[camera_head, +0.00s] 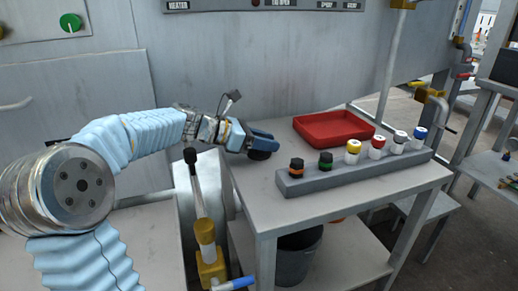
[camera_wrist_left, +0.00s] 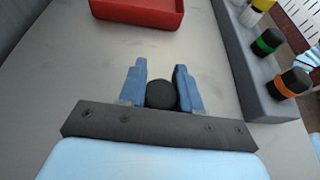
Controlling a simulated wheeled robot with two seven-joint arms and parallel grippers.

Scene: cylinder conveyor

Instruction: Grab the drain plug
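The drain plug (camera_wrist_left: 162,95) is a black round piece. In the left wrist view it sits between the two blue fingers of my left gripper (camera_wrist_left: 161,88), close to the palm, with no clear gap on either side. In the head view the dark plug (camera_head: 259,155) shows low under the blue fingers, at the left back part of the grey table (camera_head: 275,215). My left gripper (camera_head: 263,142) reaches in level from the left, its fingers around the plug. The plug's underside is hidden. My right gripper is in neither view.
A red tray (camera_head: 335,128) lies at the table's back. A grey rack (camera_head: 350,174) with several colour-banded cylinders runs along the right. A valve pipe with a yellow fitting (camera_head: 205,232) stands left of the table. A dark bucket (camera_head: 298,262) is below. A metal wall (camera_head: 250,60) rises behind.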

